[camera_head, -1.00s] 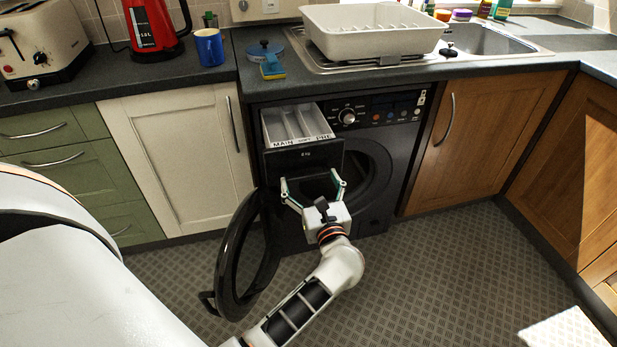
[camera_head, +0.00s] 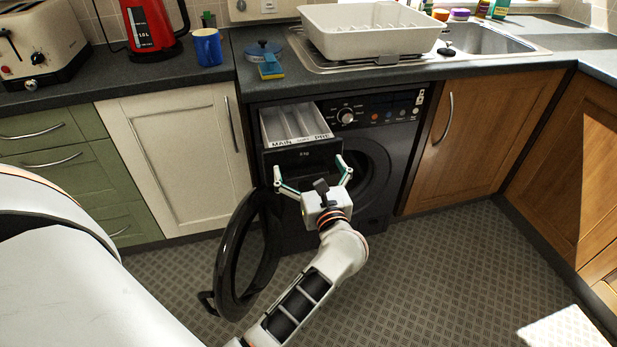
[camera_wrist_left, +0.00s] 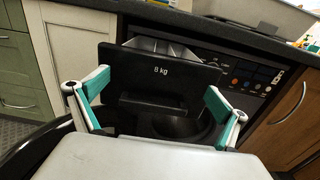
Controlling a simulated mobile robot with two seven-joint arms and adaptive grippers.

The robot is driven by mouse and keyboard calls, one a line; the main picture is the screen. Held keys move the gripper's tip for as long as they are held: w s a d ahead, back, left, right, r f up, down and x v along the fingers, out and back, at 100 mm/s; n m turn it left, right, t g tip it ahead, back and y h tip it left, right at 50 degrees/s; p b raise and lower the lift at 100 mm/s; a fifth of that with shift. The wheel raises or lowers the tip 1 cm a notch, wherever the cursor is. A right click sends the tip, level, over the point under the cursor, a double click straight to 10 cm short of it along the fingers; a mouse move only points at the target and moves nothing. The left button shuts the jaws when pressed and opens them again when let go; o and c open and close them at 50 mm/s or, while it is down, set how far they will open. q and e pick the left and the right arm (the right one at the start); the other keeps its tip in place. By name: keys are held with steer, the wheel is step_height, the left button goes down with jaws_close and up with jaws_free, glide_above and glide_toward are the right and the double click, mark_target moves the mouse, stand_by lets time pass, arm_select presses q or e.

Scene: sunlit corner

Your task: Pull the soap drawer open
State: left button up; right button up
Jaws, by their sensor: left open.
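The soap drawer (camera_head: 297,157) of the black washing machine (camera_head: 400,143) stands pulled out at the machine's upper left. Its light compartments marked MAIN and PRE show from above. The dark drawer front (camera_wrist_left: 160,72) with "8 kg" on it shows in the left wrist view, with a recess below the label. My left gripper (camera_head: 313,172) is open and empty in front of the drawer front's lower part. Its two fingers (camera_wrist_left: 158,100) stand wide apart on either side of the front in the wrist view. I cannot tell whether they touch it. My right gripper is not in view.
The machine's round door (camera_head: 240,262) hangs open to the left, close to my left forearm. A counter with a dish rack (camera_head: 372,35) and a sponge (camera_head: 271,70) lies above. Cupboards flank the machine.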

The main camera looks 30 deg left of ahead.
arm_select(q)
step_height(320, 180, up, 5)
steer(key=shift+r, duration=0.1)
stand_by(0.6)
